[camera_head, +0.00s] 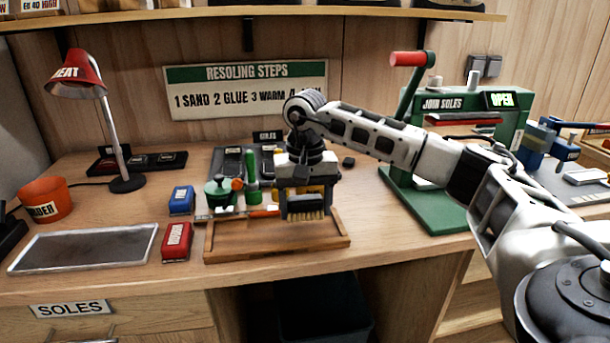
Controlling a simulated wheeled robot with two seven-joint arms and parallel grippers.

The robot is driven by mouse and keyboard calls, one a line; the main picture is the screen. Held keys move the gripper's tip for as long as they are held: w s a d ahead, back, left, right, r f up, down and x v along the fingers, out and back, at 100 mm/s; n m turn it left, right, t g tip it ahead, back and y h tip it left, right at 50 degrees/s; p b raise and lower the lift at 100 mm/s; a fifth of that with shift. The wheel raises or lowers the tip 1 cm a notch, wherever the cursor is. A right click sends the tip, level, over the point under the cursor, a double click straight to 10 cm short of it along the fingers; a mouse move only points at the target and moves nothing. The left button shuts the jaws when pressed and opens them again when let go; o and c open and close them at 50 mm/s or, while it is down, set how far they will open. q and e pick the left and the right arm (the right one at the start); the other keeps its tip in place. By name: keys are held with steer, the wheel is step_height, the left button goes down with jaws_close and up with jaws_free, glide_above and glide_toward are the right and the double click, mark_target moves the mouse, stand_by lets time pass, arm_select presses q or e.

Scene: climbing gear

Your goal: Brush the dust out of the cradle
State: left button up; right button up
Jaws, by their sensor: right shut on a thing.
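My right arm comes in from the right and its gripper (305,186) points down over the wooden tray (277,244). It is shut on a brush (305,209) with a dark block and tan bristles, held at the tray's right part. Whether the bristles touch the tray I cannot tell. The green press (433,212) labelled JOIN SOLES stands to the right, with a red-knobbed lever and a sign reading OPEN. No part is clearly marked as the cradle, and no dust can be made out. My left gripper is out of view.
A red block (177,241) and a blue block (181,200) sit left of the tray. A metal plate (83,248), orange pot (43,200) and red lamp (78,74) are further left. Bare bench lies between tray and press.

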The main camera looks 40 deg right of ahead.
steer(key=shift+r+p, duration=1.85)
steer(key=shift+r, duration=0.75)
